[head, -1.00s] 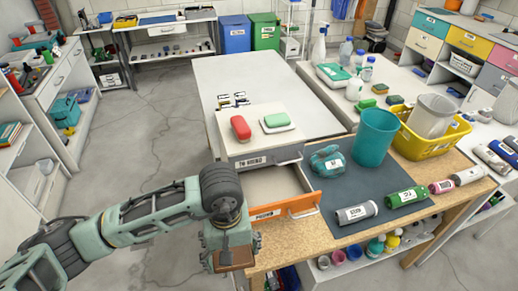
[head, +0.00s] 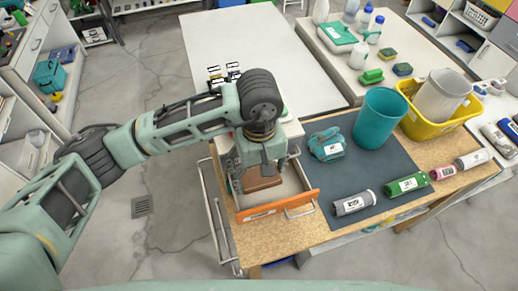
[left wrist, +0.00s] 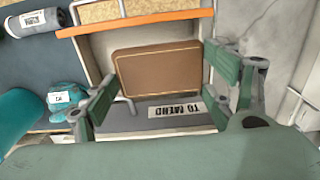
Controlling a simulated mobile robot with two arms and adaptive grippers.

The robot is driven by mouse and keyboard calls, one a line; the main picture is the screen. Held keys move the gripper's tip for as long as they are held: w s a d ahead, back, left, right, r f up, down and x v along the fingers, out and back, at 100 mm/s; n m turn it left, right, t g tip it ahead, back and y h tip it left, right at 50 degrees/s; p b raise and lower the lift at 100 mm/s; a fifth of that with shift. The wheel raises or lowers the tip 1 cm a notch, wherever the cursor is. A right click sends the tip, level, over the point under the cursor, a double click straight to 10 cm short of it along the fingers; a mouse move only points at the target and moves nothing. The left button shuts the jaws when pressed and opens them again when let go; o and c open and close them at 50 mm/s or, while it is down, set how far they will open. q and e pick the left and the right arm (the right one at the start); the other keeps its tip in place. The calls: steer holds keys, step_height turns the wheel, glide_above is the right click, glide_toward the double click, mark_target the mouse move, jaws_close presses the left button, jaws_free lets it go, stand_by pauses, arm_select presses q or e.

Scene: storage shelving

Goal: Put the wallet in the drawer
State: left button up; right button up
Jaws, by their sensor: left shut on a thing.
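The brown wallet (head: 264,183) is between the fingers of my left gripper (head: 260,172), at the open drawer. In the left wrist view the wallet (left wrist: 158,72) lies flat-side to the camera, with green fingers on both sides. The drawer has an orange front (head: 262,208) with a metal handle and is pulled out; its orange edge crosses the top of the left wrist view (left wrist: 135,22). The wallet appears over the drawer's interior; whether it touches the drawer floor cannot be told. My right gripper is not in view.
A yellow basket (head: 433,115) stands at right. My forearm hides most of the drawer unit's top.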

arm_select(q)
steer(key=shift+w, duration=0.15)
steer(key=shift+s+f+b, duration=0.3)
steer(key=shift+f, duration=0.35)
steer(key=shift+s+f+b, duration=0.25)
steer(key=shift+s+f, duration=0.05)
steer(key=shift+f, duration=0.3)
step_height(320, 180, down, 3)
steer(key=shift+w+r+b, duration=0.15)
steer(key=shift+r+b, duration=0.05)
steer(key=shift+b, duration=0.2)
steer(key=o, duration=1.2)
steer(key=shift+o, duration=0.2)
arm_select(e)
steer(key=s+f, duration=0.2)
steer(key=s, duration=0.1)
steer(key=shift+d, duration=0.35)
